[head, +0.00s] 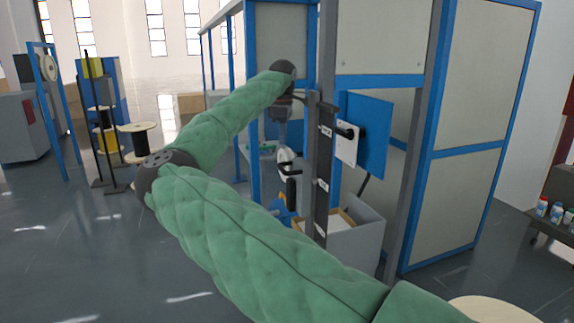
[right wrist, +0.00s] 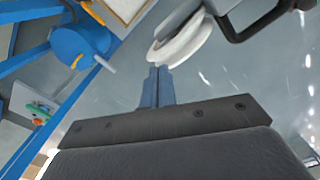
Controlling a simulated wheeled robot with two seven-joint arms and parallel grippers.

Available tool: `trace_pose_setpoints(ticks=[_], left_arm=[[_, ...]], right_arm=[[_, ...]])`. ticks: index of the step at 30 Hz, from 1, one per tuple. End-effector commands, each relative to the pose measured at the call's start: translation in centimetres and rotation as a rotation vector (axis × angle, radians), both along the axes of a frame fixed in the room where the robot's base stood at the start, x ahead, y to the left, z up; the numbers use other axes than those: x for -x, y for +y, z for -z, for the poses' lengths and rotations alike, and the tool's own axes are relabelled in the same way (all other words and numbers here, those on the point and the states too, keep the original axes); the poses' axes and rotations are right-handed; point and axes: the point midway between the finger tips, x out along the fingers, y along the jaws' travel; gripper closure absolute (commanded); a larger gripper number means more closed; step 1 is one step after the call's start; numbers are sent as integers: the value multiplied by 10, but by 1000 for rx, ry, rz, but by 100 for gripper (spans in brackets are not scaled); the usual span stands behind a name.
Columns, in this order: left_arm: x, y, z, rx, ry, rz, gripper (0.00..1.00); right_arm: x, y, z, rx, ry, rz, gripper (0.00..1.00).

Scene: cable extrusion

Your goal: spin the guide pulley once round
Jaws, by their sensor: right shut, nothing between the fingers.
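The guide pulley, a white grooved wheel (head: 286,157), sits on the left side of a dark upright post in the head view. It also shows large in the right wrist view (right wrist: 182,40), near the top centre. My right gripper (head: 282,138) points down from the green-sleeved arm, just above the pulley. In the right wrist view its fingers (right wrist: 157,70) are shut together and empty, with the tips at the pulley's rim. I cannot tell whether they touch it. My left gripper is out of view.
A black bracket (right wrist: 262,22) stands close beside the pulley. A blue drum (right wrist: 82,50) with a crank is below.

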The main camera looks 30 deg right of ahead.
Motion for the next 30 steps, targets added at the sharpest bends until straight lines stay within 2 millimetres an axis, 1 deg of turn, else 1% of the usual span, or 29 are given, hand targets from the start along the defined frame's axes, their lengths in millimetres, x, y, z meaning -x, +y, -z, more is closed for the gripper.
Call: trace_pose_setpoints(ticks=[14,23,27,30], left_arm=[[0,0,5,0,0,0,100],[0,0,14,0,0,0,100],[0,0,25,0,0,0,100],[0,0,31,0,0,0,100]], right_arm=[[-2,-1,12,1,1,0,100],[-12,-2,41,-5,7,0,100],[-16,-3,69,-10,14,3,100],[-19,-5,85,-9,15,5,100]])
